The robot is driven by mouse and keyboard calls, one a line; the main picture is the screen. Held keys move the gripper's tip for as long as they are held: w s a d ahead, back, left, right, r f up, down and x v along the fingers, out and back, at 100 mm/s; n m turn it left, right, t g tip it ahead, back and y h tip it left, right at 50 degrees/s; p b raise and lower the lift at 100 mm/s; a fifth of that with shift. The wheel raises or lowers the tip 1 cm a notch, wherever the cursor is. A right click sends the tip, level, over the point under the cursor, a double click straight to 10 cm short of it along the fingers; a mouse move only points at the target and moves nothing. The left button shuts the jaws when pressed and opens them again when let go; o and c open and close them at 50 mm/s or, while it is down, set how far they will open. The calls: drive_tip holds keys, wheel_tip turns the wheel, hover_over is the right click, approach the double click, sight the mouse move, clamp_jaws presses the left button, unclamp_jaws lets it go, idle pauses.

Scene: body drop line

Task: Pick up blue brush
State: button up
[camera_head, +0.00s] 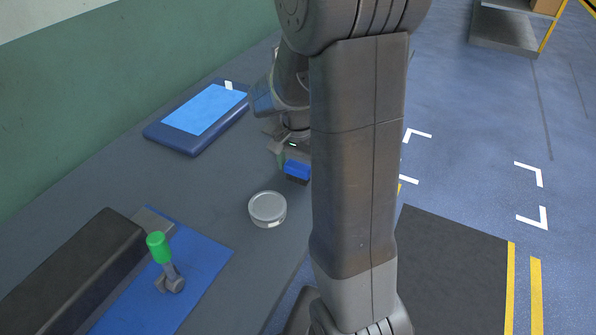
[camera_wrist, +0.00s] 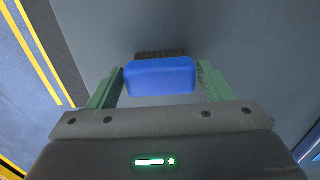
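The blue brush (camera_head: 297,169) sits near the right edge of the grey table, with its dark bristle side low. In the wrist view the blue brush (camera_wrist: 160,78) lies between the two green fingers of my gripper (camera_wrist: 161,69). The fingers are apart, and a narrow gap shows on each side of the brush. In the head view my gripper (camera_head: 281,157) is at the brush, partly hidden behind my own arm. Whether the fingers touch the brush cannot be told in the head view.
A round grey tin (camera_head: 267,208) stands close in front of the brush. A blue-topped tray or pad (camera_head: 203,110) lies at the back left. A green-handled tool (camera_head: 159,248) stands on a blue mat (camera_head: 205,255) beside a dark block (camera_head: 75,270).

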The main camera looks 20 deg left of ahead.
sight(298, 165)
drive_tip(key=c, duration=0.6)
drive_tip(key=shift+r, duration=0.1)
drive_tip(key=shift+c, duration=0.2)
wheel_tip(298, 165, up, 10)
drive_tip(key=shift+f, duration=0.1)
drive_tip(key=shift+o, duration=1.2)
drive_tip(key=shift+c, duration=0.6)
